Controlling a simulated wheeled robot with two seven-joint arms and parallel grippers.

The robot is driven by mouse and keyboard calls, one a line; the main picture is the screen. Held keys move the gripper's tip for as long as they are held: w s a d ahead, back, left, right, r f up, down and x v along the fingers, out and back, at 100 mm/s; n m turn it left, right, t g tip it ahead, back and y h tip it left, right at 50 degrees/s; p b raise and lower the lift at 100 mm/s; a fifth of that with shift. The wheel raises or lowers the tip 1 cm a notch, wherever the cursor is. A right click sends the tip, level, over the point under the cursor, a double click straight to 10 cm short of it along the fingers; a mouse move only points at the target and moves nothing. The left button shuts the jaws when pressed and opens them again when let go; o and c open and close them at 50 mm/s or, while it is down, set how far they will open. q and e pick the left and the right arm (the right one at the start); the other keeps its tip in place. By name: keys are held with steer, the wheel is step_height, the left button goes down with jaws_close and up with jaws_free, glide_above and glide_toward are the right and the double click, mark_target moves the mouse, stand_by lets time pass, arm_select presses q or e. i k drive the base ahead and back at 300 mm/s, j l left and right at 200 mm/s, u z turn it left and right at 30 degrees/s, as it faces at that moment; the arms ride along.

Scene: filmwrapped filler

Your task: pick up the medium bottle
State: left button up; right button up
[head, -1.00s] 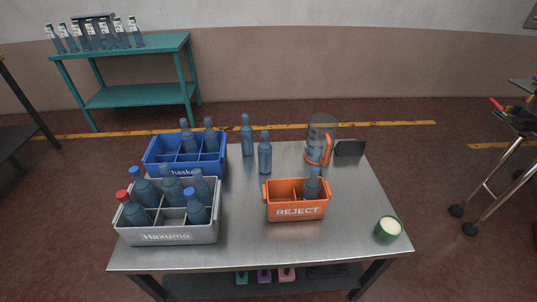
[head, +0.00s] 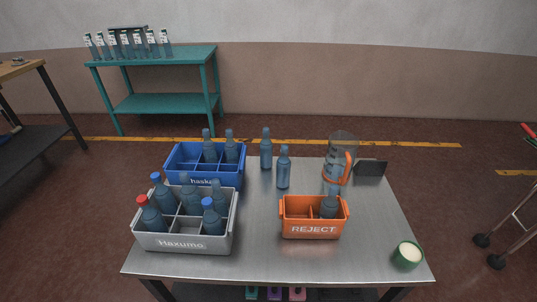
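Two blue-grey bottles stand upright and free on the metal table: a taller, slimmer one (head: 266,150) at the back and a slightly shorter one (head: 283,169) in front and to its right. More bottles stand in crates: two capless ones in the blue crate (head: 208,180), several in the grey Hazumo crate (head: 183,243), some with red or blue caps, and one (head: 328,208) in the orange REJECT crate (head: 312,231). I cannot tell for sure which bottle is the medium one. Neither of my grippers is in view.
A clear jug (head: 338,165) with an orange handle and a dark flat block (head: 370,168) stand at the back right. The table middle is clear. A teal shelf (head: 160,82) holding several bottles stands behind.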

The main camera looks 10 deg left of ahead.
mark_target(266, 146)
steer(key=j+u, duration=0.35)
steer(key=i+j+u, duration=0.15)
steer(key=j+u, duration=0.15)
steer(key=j, duration=0.15)
steer(key=i+j+u, duration=0.1)
steer(key=j+u, duration=0.25)
steer(key=i+j+u, duration=0.2)
steer(key=j+u, duration=0.15)
steer(key=i+j+u, duration=0.2)
steer(key=j+u, duration=0.15)
steer(key=i+u, duration=0.2)
steer(key=i, duration=0.9)
steer(key=i+l+z, duration=0.4)
steer(key=i+z, duration=0.4)
steer(key=i, duration=0.15)
steer(key=i+z, duration=0.4)
steer(key=i, duration=0.15)
steer(key=i+l+z, duration=0.15)
steer(key=i+z, duration=0.85)
steer(key=i+j, duration=0.05)
